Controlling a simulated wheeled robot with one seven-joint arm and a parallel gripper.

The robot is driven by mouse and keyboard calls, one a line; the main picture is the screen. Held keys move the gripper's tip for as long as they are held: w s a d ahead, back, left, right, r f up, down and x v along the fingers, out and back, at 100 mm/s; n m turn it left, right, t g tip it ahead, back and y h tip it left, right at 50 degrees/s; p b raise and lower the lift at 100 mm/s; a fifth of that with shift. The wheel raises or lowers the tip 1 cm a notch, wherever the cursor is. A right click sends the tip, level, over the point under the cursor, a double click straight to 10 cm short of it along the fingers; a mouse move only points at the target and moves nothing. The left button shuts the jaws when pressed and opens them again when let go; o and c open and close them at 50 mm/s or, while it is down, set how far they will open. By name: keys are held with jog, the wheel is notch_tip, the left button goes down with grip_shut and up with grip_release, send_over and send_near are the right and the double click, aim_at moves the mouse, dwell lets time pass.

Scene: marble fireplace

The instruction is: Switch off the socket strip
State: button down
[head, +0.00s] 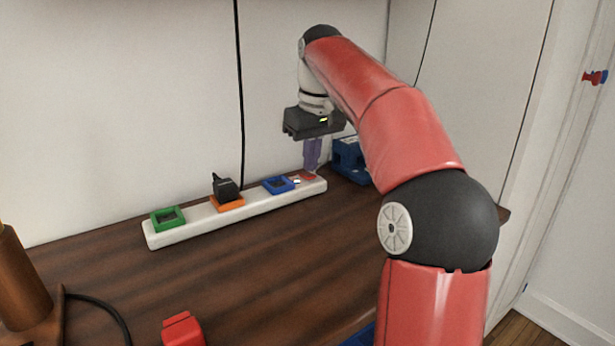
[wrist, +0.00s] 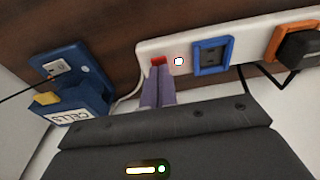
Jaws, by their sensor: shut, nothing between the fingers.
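The white socket strip (head: 245,220) lies on the dark wooden top along the wall. It has green, orange and blue framed outlets, and a black plug (head: 226,187) sits in the orange one. At its right end is a red switch (head: 308,176), which also shows in the wrist view (wrist: 158,61). A small white lit spot (wrist: 179,62) shows beside the switch. My gripper (head: 312,168) points down at that end, its purple fingers shut and empty. In the wrist view the fingertips (wrist: 158,70) are at the switch and partly cover it; I cannot tell whether they touch.
A blue box labelled CELLS (wrist: 85,105) stands just beyond the strip's right end. A red object (head: 183,330) and a brown cylindrical stand (head: 22,285) with a black cable are at the front left.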

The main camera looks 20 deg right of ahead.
aim_at(311, 176)
jog(key=shift+f+b, duration=0.45)
jog(key=shift+f, duration=0.25)
jog(key=shift+r, duration=0.1)
notch_tip(311, 176, up, 5)
jog(key=p, duration=0.5)
jog(key=shift+r+p, duration=0.3)
jog(key=shift+r, duration=0.6)
